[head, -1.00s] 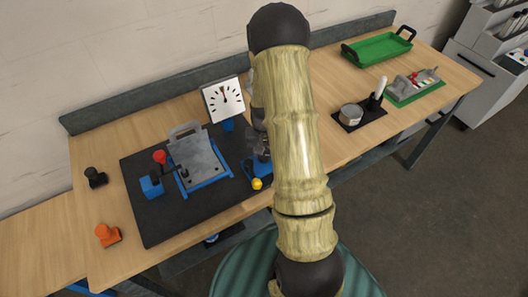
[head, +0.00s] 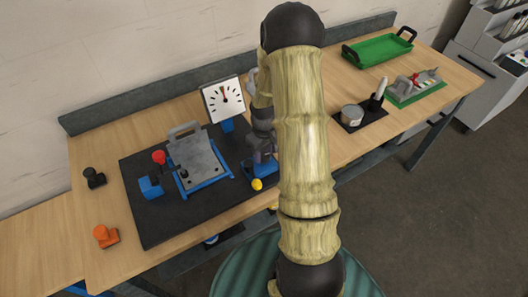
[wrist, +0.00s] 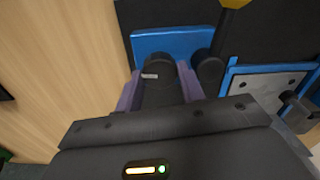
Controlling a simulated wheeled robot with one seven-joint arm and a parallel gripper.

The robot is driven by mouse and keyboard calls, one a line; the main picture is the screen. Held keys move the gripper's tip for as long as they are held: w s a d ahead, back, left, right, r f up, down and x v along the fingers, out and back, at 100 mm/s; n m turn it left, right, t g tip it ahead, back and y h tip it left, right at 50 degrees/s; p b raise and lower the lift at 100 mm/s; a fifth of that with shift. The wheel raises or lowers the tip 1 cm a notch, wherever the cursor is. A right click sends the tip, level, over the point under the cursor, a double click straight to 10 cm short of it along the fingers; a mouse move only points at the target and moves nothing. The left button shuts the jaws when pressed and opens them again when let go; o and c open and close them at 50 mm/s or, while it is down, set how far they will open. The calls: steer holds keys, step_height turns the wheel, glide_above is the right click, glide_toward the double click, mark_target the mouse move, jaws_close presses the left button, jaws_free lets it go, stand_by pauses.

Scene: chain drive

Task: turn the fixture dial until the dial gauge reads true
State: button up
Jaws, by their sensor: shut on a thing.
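The dial gauge (head: 223,99) is a white square face with dark marks at the back of the black mat. Its needle points near the top; I cannot read its exact value. The fixture dial (wrist: 158,84) is a black knob with a small white mark, on a blue block (wrist: 180,44) in the wrist view. My gripper (wrist: 158,94) is shut on this dial, with a purple finger on each side. In the head view my gripper (head: 264,152) is over the right end of the mat, partly hidden by my arm.
A grey plate in a blue fixture (head: 196,162) lies left of my gripper. A red-knobbed blue block (head: 150,186) and a yellow ball (head: 257,184) are close by. A green tray (head: 378,48) stands at back right.

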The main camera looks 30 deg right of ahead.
mark_target(264, 155)
stand_by(0.3)
steer(key=o, duration=1)
steer(key=shift+c, duration=0.2)
steer(key=m, duration=0.4)
steer(key=m+p, duration=0.1)
steer(key=m, duration=0.3)
steer(key=shift+r+m+p, duration=0.15)
steer(key=shift+m+p, duration=0.15)
steer(key=shift+p, duration=0.1)
step_height(264, 155, up, 17)
steer(key=b, duration=0.3)
steer(key=s+a+f+n+t, duration=0.2)
steer(key=s+a+n, duration=0.4)
steer(key=s+a, duration=0.6)
steer(key=shift+s+a+t+b, duration=0.3)
steer(key=shift+a, duration=0.45)
